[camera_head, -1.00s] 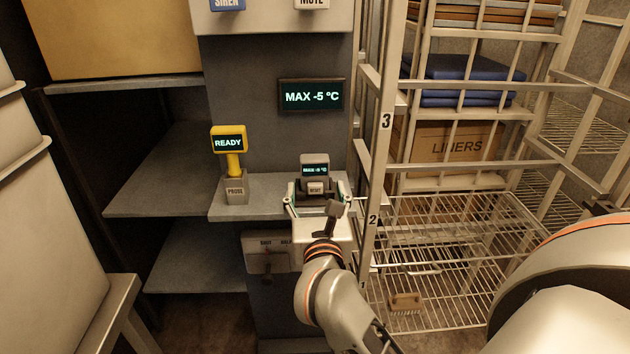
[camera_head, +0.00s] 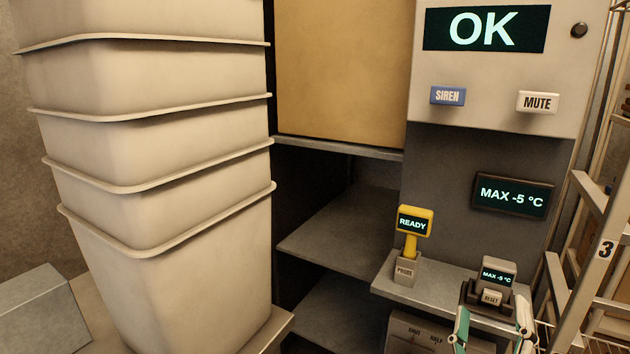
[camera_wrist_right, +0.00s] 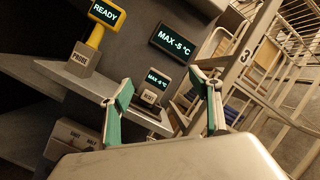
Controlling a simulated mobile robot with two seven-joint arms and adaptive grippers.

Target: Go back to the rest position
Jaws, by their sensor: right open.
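My right gripper (camera_head: 493,330) is at the lower right of the head view, in front of the shelf that holds the small grey device. Its two teal-padded fingers are apart with nothing between them. It also shows in the right wrist view (camera_wrist_right: 165,112), open, with the small grey device (camera_wrist_right: 155,88) visible beyond the gap between the fingers. That device (camera_head: 497,275) reads "MAX -5 °C" and sits in a dark holder with a RESET button (camera_head: 491,297). My left gripper is in neither view.
A yellow probe (camera_head: 412,222) reading READY stands in its holder on the shelf (camera_head: 430,290). A panel (camera_head: 485,28) shows OK above SIREN and MUTE buttons. A tall stack of pale bins (camera_head: 165,270) fills the left. A wire rack post (camera_head: 600,250) stands at the right.

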